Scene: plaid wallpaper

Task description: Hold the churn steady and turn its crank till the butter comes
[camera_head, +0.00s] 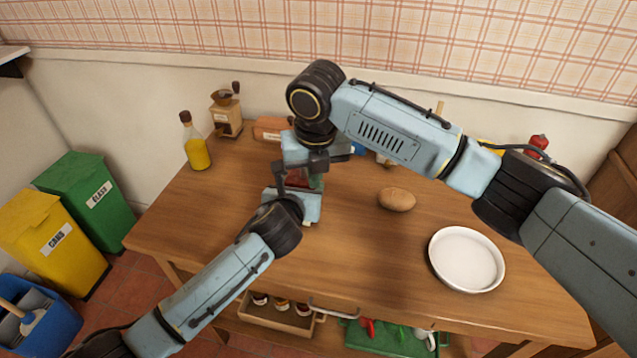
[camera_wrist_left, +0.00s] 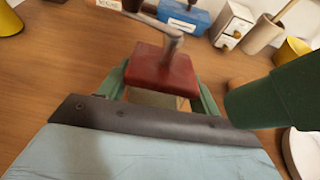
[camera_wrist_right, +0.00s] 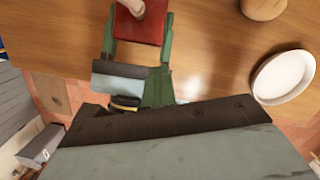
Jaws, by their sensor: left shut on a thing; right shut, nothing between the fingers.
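The churn has a red lid (camera_wrist_left: 163,72) with a grey metal crank (camera_wrist_left: 150,28) on top. Its pale body (camera_wrist_left: 155,99) shows below the lid. The churn stands on the wooden table, and its lid shows partly in the head view (camera_head: 316,181). My left gripper (camera_head: 303,193) is shut on the churn, with a green finger on each side below the lid. My right gripper (camera_wrist_right: 167,25) is shut and empty, close beside the lid. Its green fingers show at the right in the left wrist view (camera_wrist_left: 275,97), apart from the crank. In the head view my right arm hides much of the churn.
A white plate (camera_head: 466,259) and a brown potato-like object (camera_head: 397,199) lie to the right. A yellow bottle (camera_head: 198,152) and a coffee grinder (camera_head: 226,114) stand at the back left. Green (camera_head: 88,198) and yellow (camera_head: 50,240) bins stand left of the table. The table's left front is clear.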

